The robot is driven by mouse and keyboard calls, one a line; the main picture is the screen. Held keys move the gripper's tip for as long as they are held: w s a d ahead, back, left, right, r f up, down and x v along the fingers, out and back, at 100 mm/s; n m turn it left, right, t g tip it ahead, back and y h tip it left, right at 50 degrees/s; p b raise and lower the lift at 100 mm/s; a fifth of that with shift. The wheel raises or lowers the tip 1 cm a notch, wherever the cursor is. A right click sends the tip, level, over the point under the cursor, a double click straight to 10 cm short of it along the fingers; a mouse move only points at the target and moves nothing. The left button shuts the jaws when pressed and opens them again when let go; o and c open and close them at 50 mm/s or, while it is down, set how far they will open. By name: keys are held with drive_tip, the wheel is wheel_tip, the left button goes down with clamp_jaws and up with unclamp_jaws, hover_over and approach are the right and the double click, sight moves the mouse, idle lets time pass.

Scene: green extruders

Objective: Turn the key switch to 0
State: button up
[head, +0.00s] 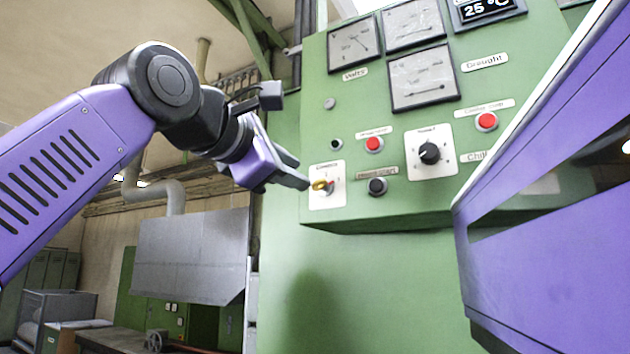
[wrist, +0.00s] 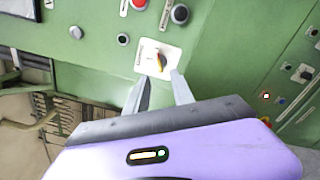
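The key switch (head: 322,185) is a small yellow key on a white label plate at the lower left of the green control panel (head: 400,206). In the wrist view the key (wrist: 160,61) shows just beyond the fingertips. My gripper (head: 304,184) is close in front of the plate, at its left side in the head view. In the wrist view its two fingers (wrist: 160,80) stand apart, with the key seen between and ahead of them. I cannot tell whether a finger touches the key. The plate's markings are too small to read.
Right of the key are a black push button (head: 377,187), a red button (head: 374,144) and a black rotary knob (head: 429,153). Another red button (head: 486,121) is further right. Gauges (head: 422,77) sit above. A purple part of my body fills the right side.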

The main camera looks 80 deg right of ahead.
sight(315, 183)
drive_tip(key=p+x, duration=0.2)
drive_tip(key=x, duration=0.4)
drive_tip(key=shift+s+d+r, duration=0.1)
drive_tip(key=shift+s+d, duration=0.1)
drive_tip(key=shift+d, duration=0.6)
clamp_jaws()
